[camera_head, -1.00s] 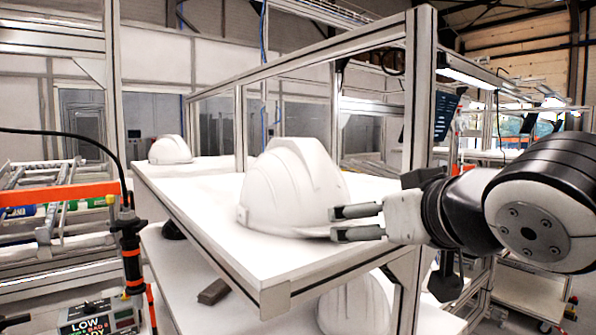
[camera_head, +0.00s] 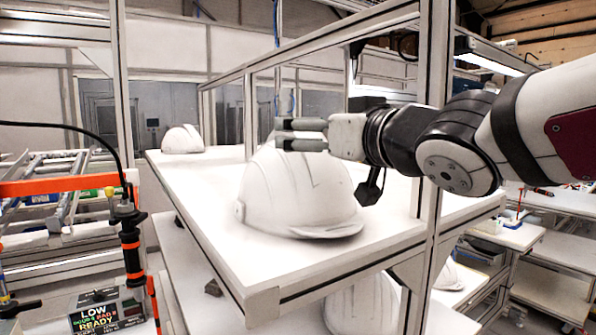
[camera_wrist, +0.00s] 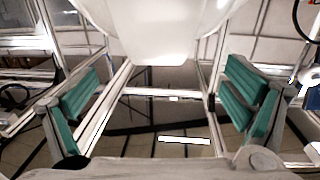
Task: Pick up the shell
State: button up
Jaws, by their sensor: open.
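A white helmet shell (camera_head: 298,198) sits upright on the white upper shelf (camera_head: 215,225), its brim toward the lower right. My gripper (camera_head: 300,133) is at the height of the shell's crown, its two grey fingers pointing left and overlapping the top of the shell in the head view. I cannot tell whether they touch it. In the wrist view my gripper (camera_wrist: 162,88) has its teal-padded fingers wide apart with nothing held between them. A smooth white surface, likely the shell (camera_wrist: 160,32), fills the top centre there, beyond the fingers.
Another white shell (camera_head: 183,139) stands at the far left of the shelf. More shells show on a lower level (camera_head: 360,305) and at the right (camera_head: 448,275). A frame post (camera_head: 432,190) rises right of the shell, close to my arm.

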jog(key=shift+x, duration=3.4)
jog(key=shift+d+f, duration=0.1)
jog(key=shift+c, duration=0.2)
jog(key=shift+f, duration=0.15)
grip_shut()
